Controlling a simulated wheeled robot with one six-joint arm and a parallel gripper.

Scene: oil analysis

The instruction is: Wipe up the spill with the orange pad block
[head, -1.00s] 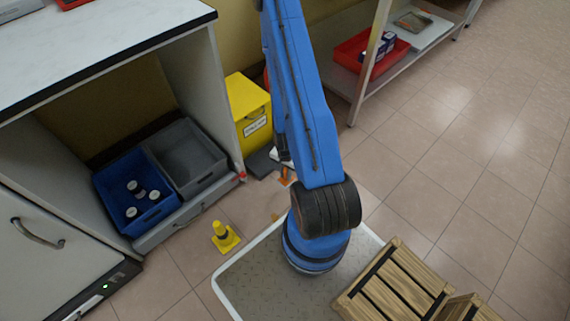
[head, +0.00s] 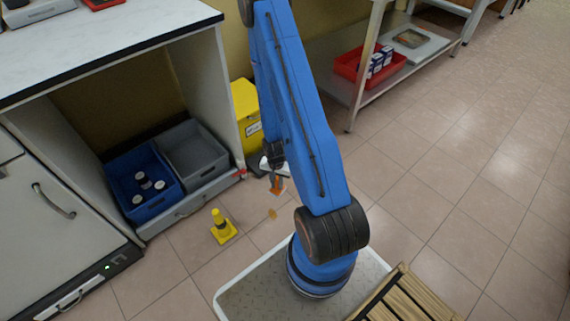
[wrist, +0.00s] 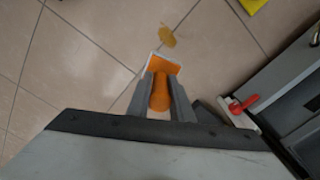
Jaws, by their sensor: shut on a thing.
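The orange pad block (wrist: 163,68) shows in the wrist view with a pale lower edge and an orange grip. My gripper (wrist: 161,98) is shut on that grip, one finger on each side. In the head view the pad block (head: 277,186) is low near the floor beneath my gripper (head: 275,168); I cannot tell if it touches. The spill, a small amber patch (wrist: 167,36), lies on the tiles just beyond the pad, apart from it. In the head view the spill (head: 271,213) is nearer the camera than the pad.
A yellow cone (head: 222,228) stands left of the spill. A yellow bin (head: 247,122) is behind my arm. The bench holds a blue crate (head: 152,211) and a grey crate (head: 215,179) low down. A metal shelf (head: 352,107) is at the back. Floor to the right is clear.

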